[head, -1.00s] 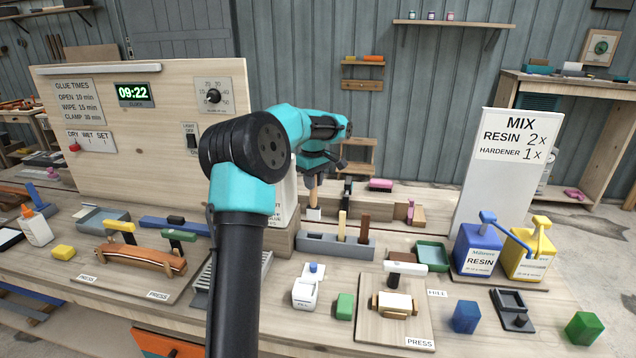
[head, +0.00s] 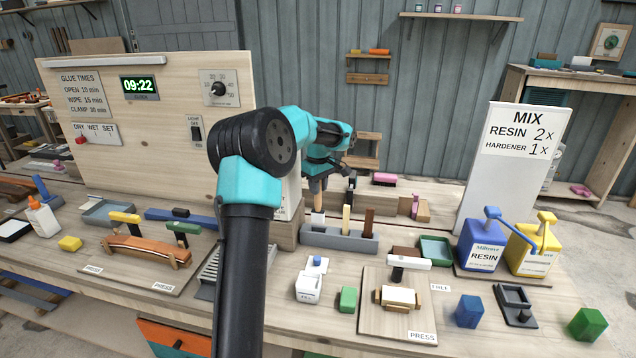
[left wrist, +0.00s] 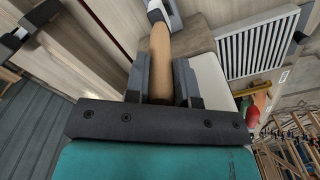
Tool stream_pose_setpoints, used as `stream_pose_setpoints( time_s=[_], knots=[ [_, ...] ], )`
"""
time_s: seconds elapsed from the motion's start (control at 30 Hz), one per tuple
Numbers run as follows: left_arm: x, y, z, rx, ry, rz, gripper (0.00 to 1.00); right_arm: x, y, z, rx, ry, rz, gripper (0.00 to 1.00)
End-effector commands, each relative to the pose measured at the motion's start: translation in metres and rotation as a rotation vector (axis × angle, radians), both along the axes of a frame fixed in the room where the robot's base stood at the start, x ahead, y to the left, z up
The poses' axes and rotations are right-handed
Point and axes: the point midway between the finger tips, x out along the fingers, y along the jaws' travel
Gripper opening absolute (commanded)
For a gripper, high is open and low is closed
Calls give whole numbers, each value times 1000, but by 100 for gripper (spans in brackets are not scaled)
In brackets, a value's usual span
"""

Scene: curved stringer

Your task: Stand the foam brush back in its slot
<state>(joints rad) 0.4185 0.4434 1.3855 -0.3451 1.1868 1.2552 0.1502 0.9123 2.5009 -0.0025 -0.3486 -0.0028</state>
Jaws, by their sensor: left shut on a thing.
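My left gripper (head: 317,182) is shut on the wooden handle of the foam brush (head: 318,201). It holds the brush upright, with the pale foam end down. In the left wrist view the handle (left wrist: 160,65) lies between the two dark fingers, and the grey-white foam end shows at the top edge. The foam end is at or just above the left end of the grey slotted holder (head: 325,239); I cannot tell whether it has entered a slot. Two other sticks, one light and one dark brown, stand in the holder. My right gripper is not in view.
A wooden press board (head: 372,318) and a white bottle (head: 309,286) stand in front of the holder. A pink brush (head: 384,179) lies behind it. Blue resin (head: 480,246) and yellow hardener (head: 534,248) containers are at the right. A tall wooden panel (head: 150,150) rises at the left.

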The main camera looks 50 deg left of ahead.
Motion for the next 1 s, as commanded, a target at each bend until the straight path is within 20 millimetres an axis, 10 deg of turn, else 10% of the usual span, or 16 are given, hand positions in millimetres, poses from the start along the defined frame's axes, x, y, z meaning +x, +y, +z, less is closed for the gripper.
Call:
stream_pose_setpoints(
  time_s=[1.0],
  knots=[
    [0,0,-54,0,1,0,0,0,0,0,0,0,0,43]
  ],
)
